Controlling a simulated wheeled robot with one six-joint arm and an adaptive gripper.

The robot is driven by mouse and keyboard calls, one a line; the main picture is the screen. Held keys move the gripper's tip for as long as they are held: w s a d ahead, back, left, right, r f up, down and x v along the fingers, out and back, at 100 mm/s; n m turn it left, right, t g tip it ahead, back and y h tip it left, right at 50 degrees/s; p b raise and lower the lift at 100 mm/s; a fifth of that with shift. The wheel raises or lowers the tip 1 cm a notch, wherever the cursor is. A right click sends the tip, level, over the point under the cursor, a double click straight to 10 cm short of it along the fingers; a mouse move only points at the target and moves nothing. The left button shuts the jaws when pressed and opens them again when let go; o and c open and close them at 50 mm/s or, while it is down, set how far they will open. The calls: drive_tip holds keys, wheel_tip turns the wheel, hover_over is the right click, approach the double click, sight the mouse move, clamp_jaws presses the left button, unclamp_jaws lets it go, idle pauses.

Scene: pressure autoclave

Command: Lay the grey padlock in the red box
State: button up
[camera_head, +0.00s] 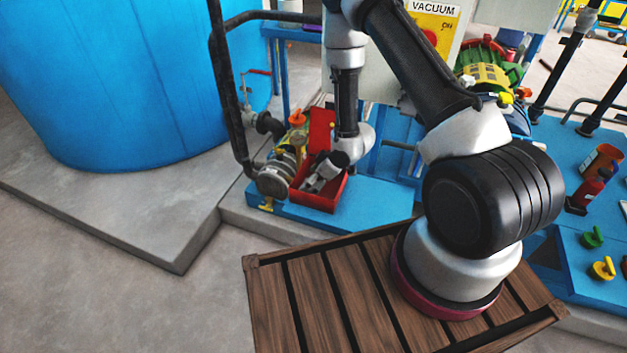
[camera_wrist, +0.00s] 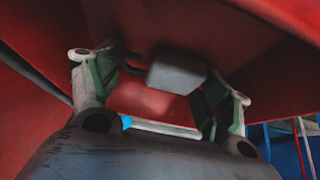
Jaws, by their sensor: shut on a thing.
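The red box (camera_head: 322,204) stands open on the blue base, its lid raised at the back. My gripper (camera_head: 314,184) reaches down into the opening of the box. In the wrist view, my gripper (camera_wrist: 160,78) has the grey padlock (camera_wrist: 177,73) between its two fingers, and it is shut on it. The padlock's dark shackle points to the left there. Red walls of the box (camera_wrist: 50,130) surround the gripper in that view. In the head view the padlock cannot be told apart from the gripper. Whether it touches the box floor is unclear.
Pipe fittings and a round flange (camera_head: 273,181) stand close to the left of the box. A blue tank (camera_head: 100,80) fills the upper left. Red, green and yellow valve parts (camera_head: 592,238) lie on the blue surface at right.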

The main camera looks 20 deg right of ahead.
drive_tip(key=o, duration=1.1)
drive_tip(key=shift+f, duration=0.1)
drive_tip(key=v, duration=0.7)
drive_tip(key=shift+s+d+r, duration=0.1)
drive_tip(key=shift+r, duration=0.25)
